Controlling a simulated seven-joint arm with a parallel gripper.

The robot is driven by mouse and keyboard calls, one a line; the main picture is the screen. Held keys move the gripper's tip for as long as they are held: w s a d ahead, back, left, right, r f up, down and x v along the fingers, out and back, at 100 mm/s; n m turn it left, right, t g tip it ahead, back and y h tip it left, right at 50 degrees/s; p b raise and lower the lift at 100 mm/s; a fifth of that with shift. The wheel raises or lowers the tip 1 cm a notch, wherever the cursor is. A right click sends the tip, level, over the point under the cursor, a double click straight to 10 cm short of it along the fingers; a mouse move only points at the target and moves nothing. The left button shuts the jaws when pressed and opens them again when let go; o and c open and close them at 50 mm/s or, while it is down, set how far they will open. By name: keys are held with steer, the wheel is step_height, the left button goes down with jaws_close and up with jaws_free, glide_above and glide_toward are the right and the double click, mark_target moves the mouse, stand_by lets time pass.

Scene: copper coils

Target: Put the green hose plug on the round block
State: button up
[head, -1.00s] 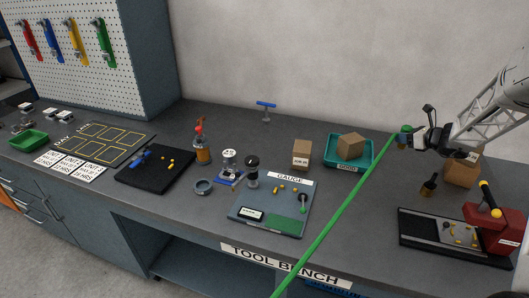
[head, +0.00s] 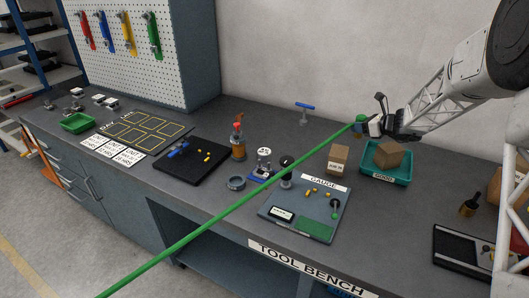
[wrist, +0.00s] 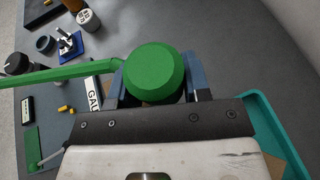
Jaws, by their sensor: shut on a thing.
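The green hose plug (wrist: 155,72) is a thick green knob with a green hose (wrist: 60,73) running off to the left. My gripper (wrist: 155,88) is shut on it, its blue-grey fingers on either side. In the head view the plug (head: 361,118) is held above the back of the bench, just behind the teal bin. No piece is plainly marked as the round block. A short dark round piece (head: 236,183) stands on the bench left of the gauge board.
The teal bin (head: 372,174) holds a cardboard box (head: 388,154). Another box (head: 338,158) stands left of it. The hose crosses over the bench front.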

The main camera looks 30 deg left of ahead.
steer(key=s+a+n+g, duration=0.1)
steer(key=s+a, duration=0.3)
steer(key=a, duration=0.7)
steer(key=s+a+r+n+g, duration=0.1)
steer(key=s+a, duration=0.4)
steer(key=a, duration=0.6)
steer(key=s+a+n+g, duration=0.2)
steer(key=s+a, duration=0.3)
steer(key=a, duration=0.6)
steer(key=shift+r+g+y, duration=0.3)
steer(key=shift+g+y, duration=0.1)
steer(key=shift+g, duration=0.1)
glide_above(264, 151)
steer(key=shift+f, duration=3.15)
steer(key=shift+f, duration=1.85)
steer(key=shift+f, duration=0.1)
